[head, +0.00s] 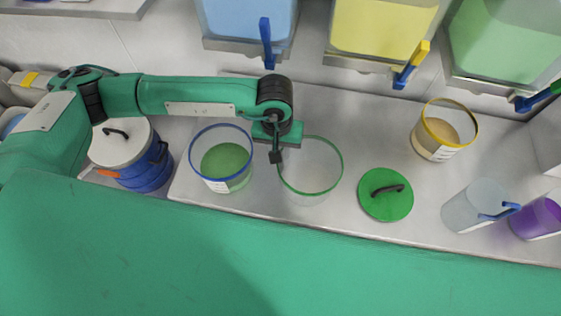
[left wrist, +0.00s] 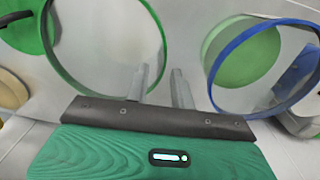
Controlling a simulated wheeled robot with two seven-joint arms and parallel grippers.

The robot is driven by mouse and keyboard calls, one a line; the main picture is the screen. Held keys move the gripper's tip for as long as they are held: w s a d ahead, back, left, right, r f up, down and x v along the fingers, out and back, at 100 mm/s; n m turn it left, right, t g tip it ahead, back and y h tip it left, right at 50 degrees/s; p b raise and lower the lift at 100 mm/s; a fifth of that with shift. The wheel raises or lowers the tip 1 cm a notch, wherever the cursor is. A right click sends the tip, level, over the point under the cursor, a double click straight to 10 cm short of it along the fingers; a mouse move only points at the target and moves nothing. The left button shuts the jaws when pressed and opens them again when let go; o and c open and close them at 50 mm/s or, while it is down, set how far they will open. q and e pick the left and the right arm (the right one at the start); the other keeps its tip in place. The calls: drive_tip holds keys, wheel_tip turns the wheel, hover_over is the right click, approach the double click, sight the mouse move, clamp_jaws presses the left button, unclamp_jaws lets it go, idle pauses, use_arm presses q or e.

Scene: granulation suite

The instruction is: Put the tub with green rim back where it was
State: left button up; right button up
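The tub with green rim (head: 338,183) is clear and looks empty. It stands upright on the grey bench, between the blue-rimmed tub (head: 192,165) and a green lid (head: 388,208). My left gripper (head: 276,156) is at the tub's left rim, between the two tubs. In the left wrist view, the green rim (left wrist: 161,58) passes between the two fingers of my left gripper (left wrist: 160,86). The fingers are apart, one on the inner side of the rim and one outside; contact cannot be told. My right gripper is not in view.
The blue-rimmed tub holds green powder and stands close to the left gripper. A yellow-rimmed tub (head: 434,152), a clear jug (head: 462,208) and a purple container (head: 540,216) stand to the right. Hoppers with blue (head: 245,18), yellow (head: 380,25) and green (head: 508,40) contents line the back.

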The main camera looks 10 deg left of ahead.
use_arm(q)
wheel_tip(320, 180, up, 4)
drive_tip(key=shift+a+f+b, duration=0.1)
drive_tip(key=shift+f+b, duration=0.05)
drive_tip(key=shift+b, duration=0.3)
